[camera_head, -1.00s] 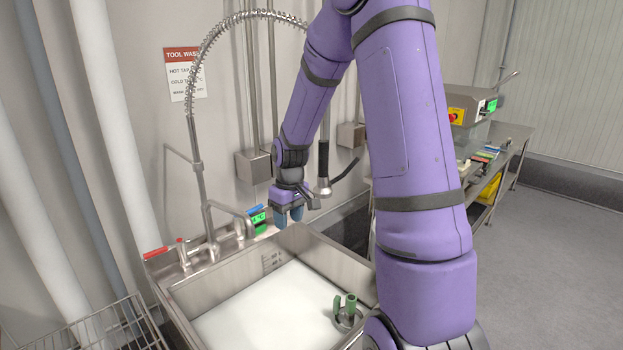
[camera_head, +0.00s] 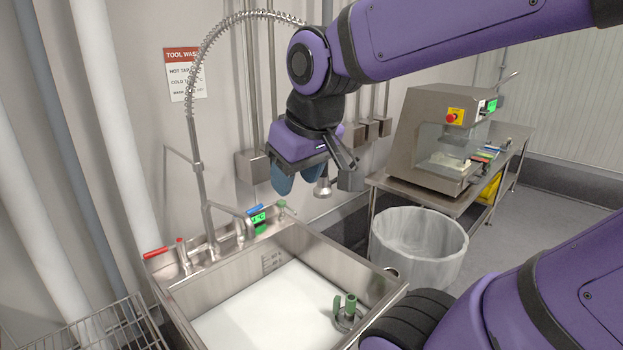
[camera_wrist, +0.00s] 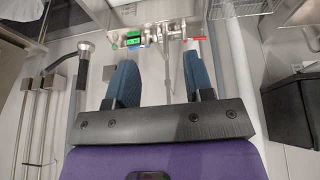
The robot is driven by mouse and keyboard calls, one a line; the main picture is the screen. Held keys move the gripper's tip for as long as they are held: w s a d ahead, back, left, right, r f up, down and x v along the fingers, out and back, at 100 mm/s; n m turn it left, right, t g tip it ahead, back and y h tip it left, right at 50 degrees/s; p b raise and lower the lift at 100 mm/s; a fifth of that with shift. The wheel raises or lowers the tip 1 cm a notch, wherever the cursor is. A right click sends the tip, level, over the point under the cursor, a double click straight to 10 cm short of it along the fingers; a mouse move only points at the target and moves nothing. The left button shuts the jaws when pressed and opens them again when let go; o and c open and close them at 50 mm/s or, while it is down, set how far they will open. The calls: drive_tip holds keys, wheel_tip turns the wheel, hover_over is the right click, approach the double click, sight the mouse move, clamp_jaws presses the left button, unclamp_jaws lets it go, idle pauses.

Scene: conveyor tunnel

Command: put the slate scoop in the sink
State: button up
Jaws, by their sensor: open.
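The steel sink (camera_head: 330,258) stands below and in front of my gripper, with a white surface filling its basin. A green-handled metal item (camera_head: 347,312) is in the sink's right corner; I cannot tell exactly what it is. My gripper (camera_head: 296,184) has blue fingers pointing down, above and behind the sink's back rim near the wall. In the wrist view my gripper (camera_wrist: 160,62) is open, with nothing between its fingers. I cannot make out a slate scoop in either view.
Taps with red, blue and green handles (camera_head: 182,256) line the sink's back. A sprayer hose (camera_head: 190,100) arches beside my gripper. A lined bin (camera_head: 418,250) stands right of the sink, before a steel table (camera_head: 400,186) with a machine (camera_head: 428,130) and small coloured items (camera_head: 485,155).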

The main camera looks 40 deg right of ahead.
drive_tip(key=shift+t, duration=0.4)
drive_tip(key=shift+s+a+r, duration=0.15)
drive_tip(key=shift+s, duration=0.6)
drive_tip(key=shift+s+a+r, duration=0.15)
drive_tip(key=shift+s, duration=0.6)
drive_tip(key=shift+s+a+r, duration=0.15)
drive_tip(key=shift+s, duration=0.6)
